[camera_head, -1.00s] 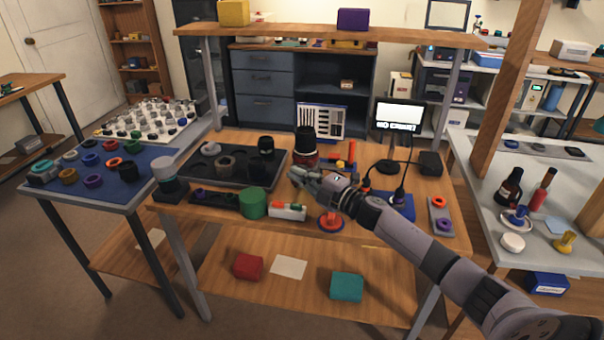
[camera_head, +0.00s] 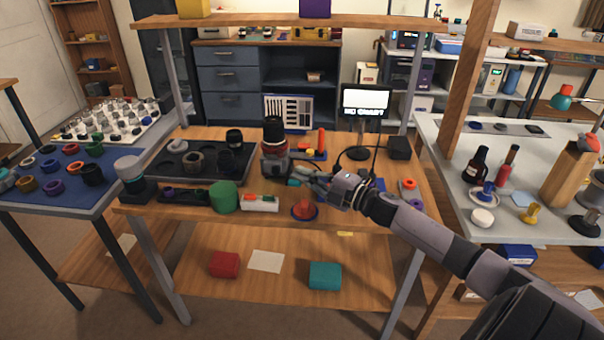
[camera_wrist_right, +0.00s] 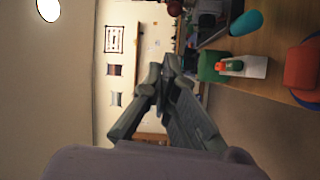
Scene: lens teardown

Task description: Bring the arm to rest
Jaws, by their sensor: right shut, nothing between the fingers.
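My right gripper (camera_head: 308,179) is shut and empty. In the head view it hangs over the front middle of the wooden workbench (camera_head: 330,219), its arm coming in from the lower right. In the right wrist view the closed fingers of my right gripper (camera_wrist_right: 168,75) point toward the wall, with nothing between them. My left gripper does not show.
Near the gripper are a green cylinder (camera_head: 224,197), a white block with coloured tops (camera_head: 260,203) and a red part on a blue base (camera_head: 304,210). A dark tray (camera_head: 232,175) holds several rings. A monitor (camera_head: 366,103) stands behind. A shelf board (camera_head: 400,22) spans above.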

